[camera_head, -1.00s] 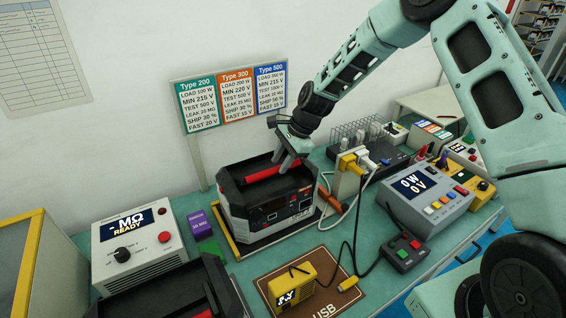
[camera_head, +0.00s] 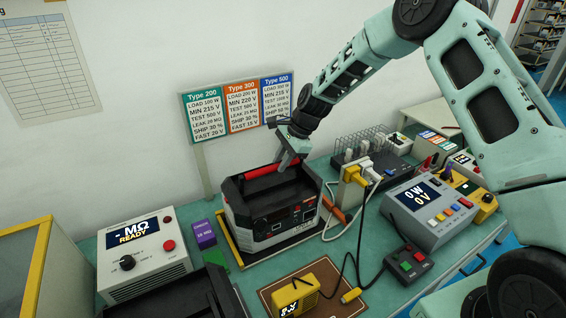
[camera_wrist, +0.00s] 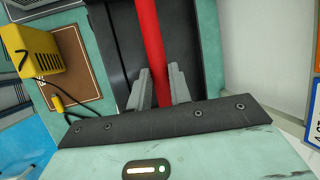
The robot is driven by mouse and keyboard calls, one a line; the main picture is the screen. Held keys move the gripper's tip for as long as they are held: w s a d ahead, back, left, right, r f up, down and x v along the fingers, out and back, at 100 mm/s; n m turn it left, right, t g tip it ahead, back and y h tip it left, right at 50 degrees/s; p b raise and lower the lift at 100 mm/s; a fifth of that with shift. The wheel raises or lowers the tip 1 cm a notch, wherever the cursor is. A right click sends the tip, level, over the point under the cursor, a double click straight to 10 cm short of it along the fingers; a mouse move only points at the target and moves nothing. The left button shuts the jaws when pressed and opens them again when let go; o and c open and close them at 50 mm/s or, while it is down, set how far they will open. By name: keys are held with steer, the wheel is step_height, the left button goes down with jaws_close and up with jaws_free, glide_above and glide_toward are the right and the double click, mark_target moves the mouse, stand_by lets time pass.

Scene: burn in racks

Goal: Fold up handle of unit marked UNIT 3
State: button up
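A black and grey unit (camera_head: 272,218) with a red handle bar (camera_head: 262,171) stands at the middle of the bench in the head view. Its markings are too small to read, so I cannot tell whether it is UNIT 3. My gripper (camera_head: 284,164) points down at the right part of the red bar. In the wrist view the bar (camera_wrist: 152,40) runs between the two fingers of my gripper (camera_wrist: 158,80), which stand apart on either side of it. I see no clear finger contact. I cannot tell the handle's exact angle.
A white meter reading READY (camera_head: 145,260) stands to the left, with a purple block (camera_head: 203,235) beside it. A second black unit (camera_head: 165,300) is cut off at the front. A yellow USB device (camera_head: 294,294), cables and a grey load box (camera_head: 428,208) lie to the right.

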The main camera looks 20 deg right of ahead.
steer(key=shift+w+a+r, duration=0.1)
steer(key=shift+w+a, duration=0.05)
steer(key=shift+w, duration=0.55)
steer(key=o, duration=1.8)
steer(key=shift+o, duration=0.2)
steer(key=shift+p+v, duration=1.55)
steer(key=shift+v, duration=1)
steer(key=shift+s, duration=0.1)
